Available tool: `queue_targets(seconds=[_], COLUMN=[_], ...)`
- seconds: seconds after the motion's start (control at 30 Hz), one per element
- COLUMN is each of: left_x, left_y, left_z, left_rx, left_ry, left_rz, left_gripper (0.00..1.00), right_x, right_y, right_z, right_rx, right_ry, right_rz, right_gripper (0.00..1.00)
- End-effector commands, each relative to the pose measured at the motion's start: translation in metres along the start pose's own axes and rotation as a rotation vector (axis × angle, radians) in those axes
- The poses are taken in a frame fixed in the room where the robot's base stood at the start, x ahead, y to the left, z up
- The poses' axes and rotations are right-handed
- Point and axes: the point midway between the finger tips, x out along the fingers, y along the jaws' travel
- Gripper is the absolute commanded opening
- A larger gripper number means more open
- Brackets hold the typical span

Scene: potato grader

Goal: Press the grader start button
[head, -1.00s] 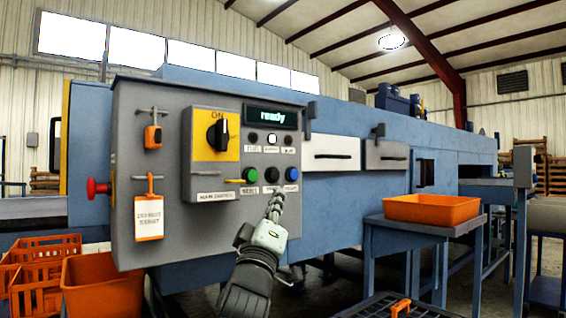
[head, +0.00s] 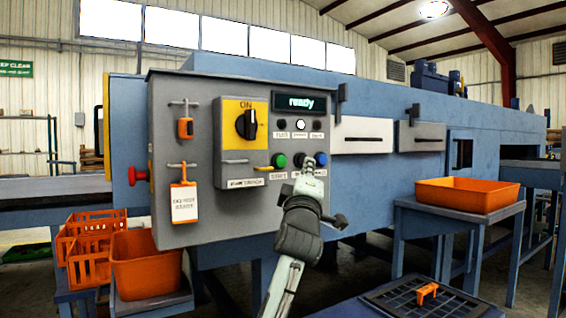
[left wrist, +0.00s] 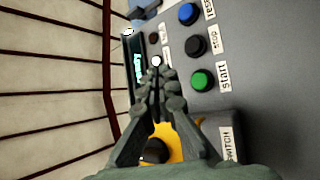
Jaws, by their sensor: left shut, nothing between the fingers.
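The grey control panel (head: 205,110) stands upright on the blue grader, and its display (head: 300,102) reads "ready". The green button (head: 279,160) sits in the lower button row, left of a black button (head: 298,159) and a blue button (head: 321,158). In the left wrist view the green button (left wrist: 202,80) is labelled "start". My left gripper (head: 308,163) is shut and empty, its tips over the panel's lower right, to the right of the green button. In the left wrist view the fingertips (left wrist: 157,78) appear beside the buttons, not over the green one. My right gripper is out of view.
A yellow-backed rotary switch (head: 245,124) is left of the buttons. An orange tray (head: 467,192) rests on a stand at right. An orange bin (head: 148,263) stands at lower left.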

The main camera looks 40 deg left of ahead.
Motion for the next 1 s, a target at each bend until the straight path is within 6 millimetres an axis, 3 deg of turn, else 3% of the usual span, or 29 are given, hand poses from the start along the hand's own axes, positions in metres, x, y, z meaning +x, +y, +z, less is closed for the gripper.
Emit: queue_targets(seconds=[0.53, 1.0], left_x=[0.048, 0.059], left_y=[-0.036, -0.043], left_z=[-0.035, -0.043], left_rx=[0.001, 0.001], left_ry=[0.0, 0.0], left_rz=[-0.003, 0.0], left_gripper=[0.0, 0.0], right_x=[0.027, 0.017], right_y=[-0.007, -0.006], right_z=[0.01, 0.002], right_rx=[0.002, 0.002], right_ry=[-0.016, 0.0], right_rz=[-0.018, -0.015], right_gripper=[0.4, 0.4])
